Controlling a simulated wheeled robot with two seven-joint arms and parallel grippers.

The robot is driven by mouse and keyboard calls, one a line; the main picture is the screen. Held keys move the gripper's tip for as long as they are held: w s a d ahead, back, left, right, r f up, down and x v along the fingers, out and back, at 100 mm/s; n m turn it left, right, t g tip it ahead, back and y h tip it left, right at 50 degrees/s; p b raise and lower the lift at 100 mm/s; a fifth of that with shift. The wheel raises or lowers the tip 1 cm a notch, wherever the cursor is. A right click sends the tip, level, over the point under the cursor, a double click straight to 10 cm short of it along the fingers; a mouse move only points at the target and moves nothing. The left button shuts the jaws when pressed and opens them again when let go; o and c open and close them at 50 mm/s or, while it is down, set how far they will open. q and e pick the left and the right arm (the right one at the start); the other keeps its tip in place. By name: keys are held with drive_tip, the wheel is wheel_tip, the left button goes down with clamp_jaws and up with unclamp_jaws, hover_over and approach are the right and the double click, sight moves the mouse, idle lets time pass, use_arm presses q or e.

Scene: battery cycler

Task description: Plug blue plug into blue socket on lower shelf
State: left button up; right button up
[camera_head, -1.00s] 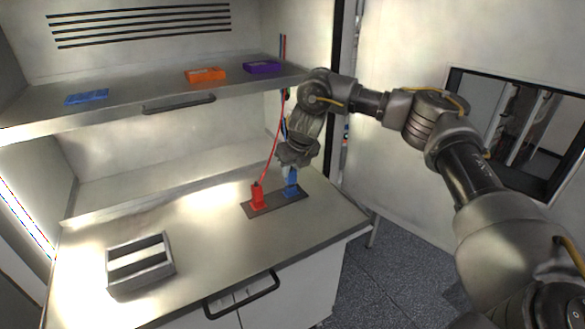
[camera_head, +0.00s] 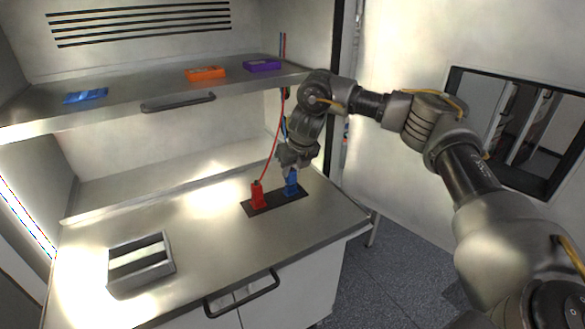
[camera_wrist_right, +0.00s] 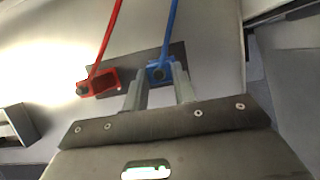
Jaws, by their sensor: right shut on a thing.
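The blue plug (camera_head: 291,187) stands upright at the right end of a dark plate (camera_head: 261,207) on the lower work surface. My right gripper (camera_head: 291,174) points down over it and is shut on it. In the right wrist view, the blue plug (camera_wrist_right: 160,73) sits between the two fingers (camera_wrist_right: 160,90), with a blue cable running up from it. The blue socket is not distinguishable; the plug and gripper hide that spot, and I cannot tell how deep the plug sits. My left gripper is not in view.
A red plug (camera_head: 257,194) with a red cable stands close on the left of the same plate. A grey slotted tray (camera_head: 141,288) lies at the front left. Blue (camera_head: 86,96), orange (camera_head: 205,73) and purple (camera_head: 262,66) blocks lie on the upper shelf (camera_head: 130,108). The middle surface is clear.

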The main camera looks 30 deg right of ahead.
drive_tip(key=shift+f, duration=0.4)
drive_tip(key=o, duration=1.1)
drive_tip(key=shift+s+r+b, duration=0.1)
drive_tip(key=shift+r+b, duration=0.15)
drive_tip(key=shift+b, duration=0.1)
drive_tip(key=b+v, duration=0.1)
drive_tip(key=v, duration=0.9)
drive_tip(key=shift+s+r, duration=0.1)
drive_tip(key=shift+r, duration=0.05)
drive_tip(key=shift+d, duration=0.1)
